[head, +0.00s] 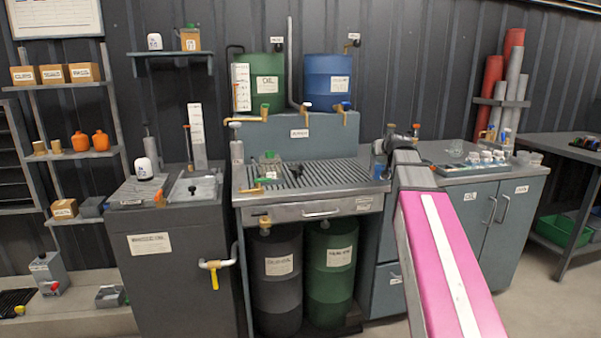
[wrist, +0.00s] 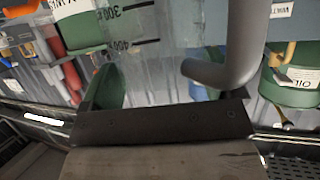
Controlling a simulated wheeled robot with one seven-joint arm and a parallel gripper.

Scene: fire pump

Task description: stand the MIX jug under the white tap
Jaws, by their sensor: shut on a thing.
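My gripper (head: 402,143) is above the right end of the sink bench, at the end of my magenta arm, which hides part of the view.
The slatted drain top (head: 325,175) has clear room on its right. A blue tank (head: 328,80) with a blue-handled tap stands beside the OIL tank (head: 268,85). A tray of small items (head: 470,163) is to the right.

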